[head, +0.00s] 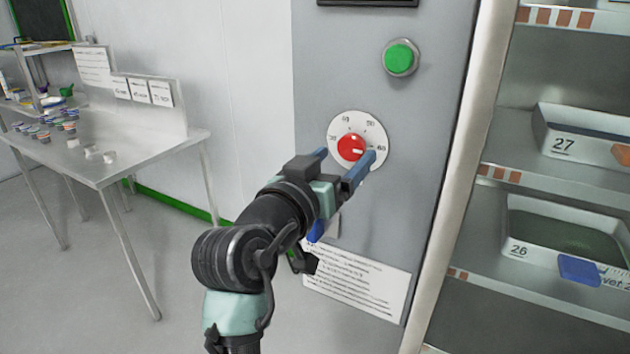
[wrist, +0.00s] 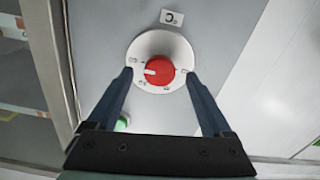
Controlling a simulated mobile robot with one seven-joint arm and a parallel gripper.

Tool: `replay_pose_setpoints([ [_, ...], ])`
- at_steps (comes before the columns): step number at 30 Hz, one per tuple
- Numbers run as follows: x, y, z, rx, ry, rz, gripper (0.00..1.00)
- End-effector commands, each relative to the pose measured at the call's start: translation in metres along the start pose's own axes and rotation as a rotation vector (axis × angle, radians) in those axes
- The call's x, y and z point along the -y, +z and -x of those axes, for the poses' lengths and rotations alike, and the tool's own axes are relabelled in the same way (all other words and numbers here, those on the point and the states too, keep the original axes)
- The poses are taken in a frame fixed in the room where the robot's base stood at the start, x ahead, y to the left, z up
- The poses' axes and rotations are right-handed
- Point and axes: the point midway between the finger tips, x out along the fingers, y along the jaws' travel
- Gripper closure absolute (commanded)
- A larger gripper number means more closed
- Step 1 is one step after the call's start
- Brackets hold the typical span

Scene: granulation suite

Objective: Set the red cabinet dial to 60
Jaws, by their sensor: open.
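The red dial knob (head: 351,148) sits on a round white scale plate (head: 336,131) on the grey cabinet front (head: 422,190). Its white pointer mark faces right in the head view, toward the 60 label. In the wrist view the knob (wrist: 160,69) appears turned about, its mark facing left. I cannot tell whether the mark lines up exactly with 60. My gripper (head: 345,156) is open in front of the dial. In the wrist view its two blue fingers (wrist: 159,74) stand on either side of the knob, with visible gaps between them and it.
A green button (head: 399,57) is above the dial, and a printed notice (head: 357,281) below it. Shelves with numbered trays (head: 563,145) stand at the right. A metal table (head: 125,165) with small items stands at the left.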

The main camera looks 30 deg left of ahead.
Motion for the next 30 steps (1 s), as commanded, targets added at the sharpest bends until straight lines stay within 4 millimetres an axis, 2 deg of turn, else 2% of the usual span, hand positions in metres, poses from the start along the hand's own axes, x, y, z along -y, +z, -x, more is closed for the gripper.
replay_pose_setpoints([
  [9,0.002,0.001,0.069,0.000,-0.004,0.001,0.16],
  [15,0.001,0.001,0.095,0.000,-0.001,0.001,0.16],
  [20,0.000,0.000,0.102,0.001,0.000,0.000,0.16],
  [30,0.000,0.000,0.102,0.001,0.000,0.001,0.16],
])
